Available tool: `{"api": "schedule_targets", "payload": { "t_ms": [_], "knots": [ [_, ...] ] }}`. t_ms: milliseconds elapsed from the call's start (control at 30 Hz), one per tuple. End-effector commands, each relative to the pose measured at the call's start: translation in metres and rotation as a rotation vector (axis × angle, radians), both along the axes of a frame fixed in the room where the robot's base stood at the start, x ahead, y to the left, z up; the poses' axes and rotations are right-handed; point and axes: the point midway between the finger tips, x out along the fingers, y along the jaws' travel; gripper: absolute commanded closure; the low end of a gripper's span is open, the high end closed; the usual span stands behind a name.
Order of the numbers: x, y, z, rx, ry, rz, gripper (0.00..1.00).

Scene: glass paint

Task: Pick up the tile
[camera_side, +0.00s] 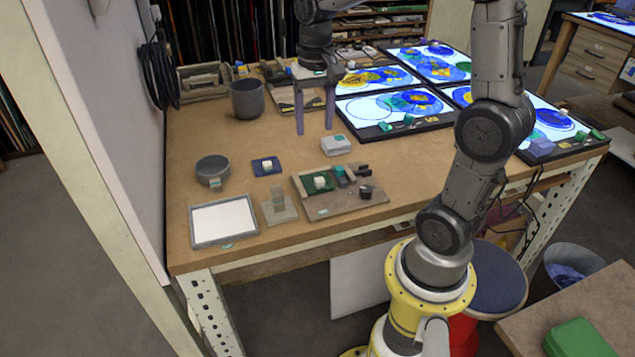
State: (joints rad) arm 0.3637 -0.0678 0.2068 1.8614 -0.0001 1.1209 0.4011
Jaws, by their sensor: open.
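My gripper (314,130) points down over the middle of the table, with its two purple-grey fingers apart and nothing visible between them. It is behind a small white box (336,145). Two flat square pieces could be the tile. I cannot tell which one is the tile. My gripper is apart from both.
A grey pot (247,99) and a grey bowl (211,170) stand to the left. A white framed panel (224,220) and a small clear stand (280,213) are near the front edge. Lit panels with coloured circles (385,107) cover the back right.

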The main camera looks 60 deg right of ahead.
Motion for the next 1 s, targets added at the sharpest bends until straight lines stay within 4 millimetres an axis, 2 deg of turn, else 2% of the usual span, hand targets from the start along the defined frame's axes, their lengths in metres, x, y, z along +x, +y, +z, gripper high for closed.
{"api": "schedule_targets", "payload": {
  "t_ms": [167,500,767,1000],
  "knots": [
    [-0.003,-0.007,-0.018,0.009,0.023,-0.024,0.38],
    [-0.004,-0.007,-0.078,0.010,0.024,-0.021,0.38],
    [-0.003,-0.007,-0.096,0.008,0.021,-0.021,0.38],
    [-0.005,-0.009,-0.129,0.009,0.023,-0.021,0.38]
  ]
}}
